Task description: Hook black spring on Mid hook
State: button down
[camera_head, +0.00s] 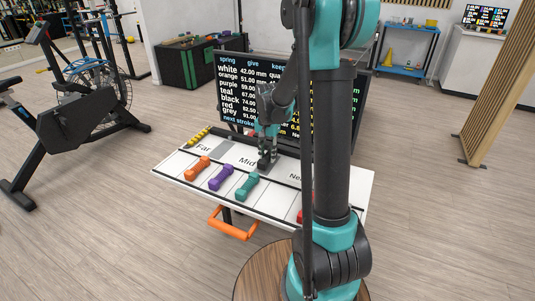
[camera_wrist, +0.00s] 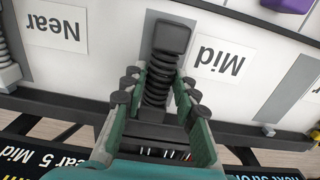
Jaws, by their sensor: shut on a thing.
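The black spring (camera_wrist: 158,85) lies between my gripper's fingers in the wrist view, with its black block end (camera_wrist: 172,37) pointing away from my palm over the grey strip beside the "Mid" label (camera_wrist: 222,58). My gripper (camera_wrist: 160,80) is shut on it. In the head view my gripper (camera_head: 267,152) is low over the white board (camera_head: 170,171), close to "Mid", with the black block end (camera_head: 265,165) below it. The Mid hook cannot be made out; the gripper and spring cover that area. I cannot tell whether the spring touches it.
Orange (camera_head: 197,168), purple (camera_head: 222,177) and teal (camera_head: 247,186) pieces lie along the board's front; a red one (camera_head: 306,215) is partly behind my arm. A grey spring (camera_wrist: 6,60) stands by "Near". A dark text screen (camera_head: 235,85) stands behind the board.

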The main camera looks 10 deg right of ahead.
jog(key=shift+f, duration=0.6)
dwell(0.4)
jog(key=c, duration=1.1)
grip_release()
jog(key=shift+r, duration=5)
